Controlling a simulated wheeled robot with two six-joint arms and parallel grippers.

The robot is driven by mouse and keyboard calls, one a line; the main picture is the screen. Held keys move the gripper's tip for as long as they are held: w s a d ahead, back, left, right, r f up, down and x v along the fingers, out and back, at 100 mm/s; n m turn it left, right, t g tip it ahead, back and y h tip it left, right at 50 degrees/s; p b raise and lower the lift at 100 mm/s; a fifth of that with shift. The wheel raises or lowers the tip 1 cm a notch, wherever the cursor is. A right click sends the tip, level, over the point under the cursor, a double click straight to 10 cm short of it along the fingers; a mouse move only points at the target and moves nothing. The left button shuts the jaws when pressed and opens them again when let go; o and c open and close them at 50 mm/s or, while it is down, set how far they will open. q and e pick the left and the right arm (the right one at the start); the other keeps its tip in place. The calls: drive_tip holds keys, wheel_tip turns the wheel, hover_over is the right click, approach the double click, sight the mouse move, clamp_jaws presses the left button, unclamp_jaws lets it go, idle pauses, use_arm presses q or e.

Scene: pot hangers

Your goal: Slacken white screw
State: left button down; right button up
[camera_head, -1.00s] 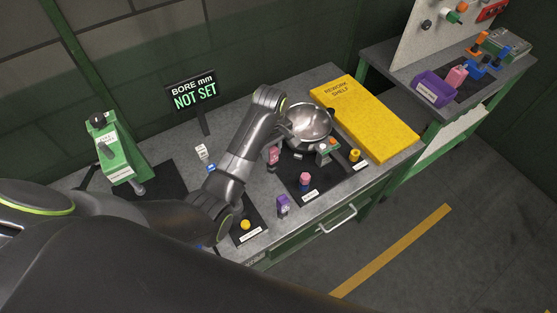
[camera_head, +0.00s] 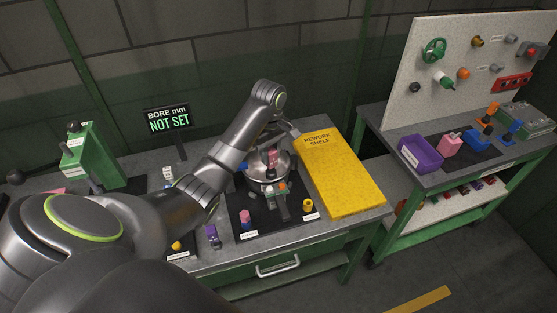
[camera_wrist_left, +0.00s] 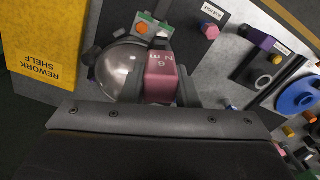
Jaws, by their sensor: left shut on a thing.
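My left gripper (camera_wrist_left: 163,88) is shut on a pink block-shaped tool (camera_wrist_left: 160,76) marked "6 N m". The tool also shows in the head view (camera_head: 272,158), in front of the shiny metal bowl (camera_head: 254,170). The bowl (camera_wrist_left: 118,70) is beside the tool in the wrist view. A small fixture with a green and orange top (camera_head: 281,193) stands at the bowl's near side; it appears above the tool in the wrist view (camera_wrist_left: 148,27). The tool's lower end is hidden in the wrist view. I cannot pick out a white screw with certainty. My right gripper is not in view.
The yellow rework shelf (camera_head: 340,175) lies right of the bowl. A pink-topped piece (camera_head: 245,217), a purple piece (camera_head: 211,236) and a yellow piece (camera_head: 308,206) stand near the bench front. A "NOT SET" display (camera_head: 168,121) stands at the back left. A pegboard (camera_head: 470,60) rises at right.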

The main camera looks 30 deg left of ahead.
sight(269, 166)
use_arm(q)
drive_tip(key=shift+s+a, duration=0.1)
drive_tip(key=shift+a, duration=0.4)
drive_tip(key=shift+f, duration=0.1)
drive_tip(key=shift+d+f, duration=0.2)
drive_tip(key=shift+f, duration=0.35)
wheel_tip(269, 166, down, 3)
drive_tip(key=shift+r+b, duration=0.15)
drive_tip(key=shift+b, duration=0.4)
drive_tip(key=shift+f, duration=0.95)
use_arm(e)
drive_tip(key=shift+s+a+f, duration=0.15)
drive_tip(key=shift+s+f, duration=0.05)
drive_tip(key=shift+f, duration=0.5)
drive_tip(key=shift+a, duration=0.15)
